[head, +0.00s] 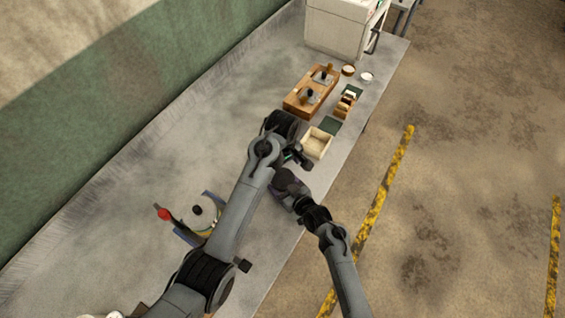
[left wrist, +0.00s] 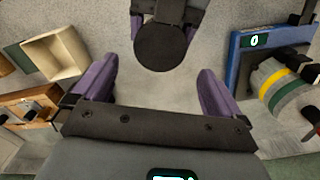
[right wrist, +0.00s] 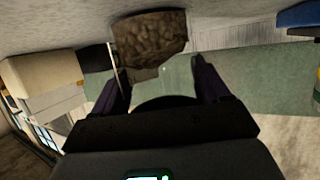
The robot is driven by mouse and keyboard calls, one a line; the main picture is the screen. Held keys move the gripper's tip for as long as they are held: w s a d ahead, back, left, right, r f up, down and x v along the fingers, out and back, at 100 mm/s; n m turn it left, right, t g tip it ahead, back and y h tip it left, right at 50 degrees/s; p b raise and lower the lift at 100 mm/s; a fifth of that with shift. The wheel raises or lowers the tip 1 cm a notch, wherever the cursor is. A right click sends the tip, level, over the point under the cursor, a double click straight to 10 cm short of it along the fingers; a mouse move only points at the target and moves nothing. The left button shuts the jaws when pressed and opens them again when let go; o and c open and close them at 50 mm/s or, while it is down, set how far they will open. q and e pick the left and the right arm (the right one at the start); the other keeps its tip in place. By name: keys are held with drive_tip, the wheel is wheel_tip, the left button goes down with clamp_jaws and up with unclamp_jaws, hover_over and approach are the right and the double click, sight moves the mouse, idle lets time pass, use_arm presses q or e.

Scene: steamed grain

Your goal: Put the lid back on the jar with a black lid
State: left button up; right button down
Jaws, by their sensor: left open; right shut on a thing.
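My right gripper (right wrist: 155,67) is shut on a dark round lid (right wrist: 165,102), which also shows as a black disc in the left wrist view (left wrist: 163,47). In the right wrist view, a jar (right wrist: 148,38) of brown, grainy content stands just past the fingertips. That view is upside down; the lid appears over the jar's top. Whether they touch cannot be told. The lid hides the jar in the left wrist view. My left gripper (left wrist: 157,70) is open and empty, its fingers spread before the lid. My arms hide the jar in the head view.
An open beige box (head: 316,143) lies beyond the grippers. Farther back stand a wooden rack (head: 311,92), small bowls and a white appliance (head: 337,30). A blue scale (left wrist: 243,62) bears a striped container (left wrist: 279,85). The table's front edge runs close to my right arm.

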sight(283, 178)
use_arm(q)
drive_tip(key=shift+f, duration=3.45)
drive_tip(key=c, duration=1)
drive_tip(key=m, duration=0.6)
drive_tip(key=o, duration=1)
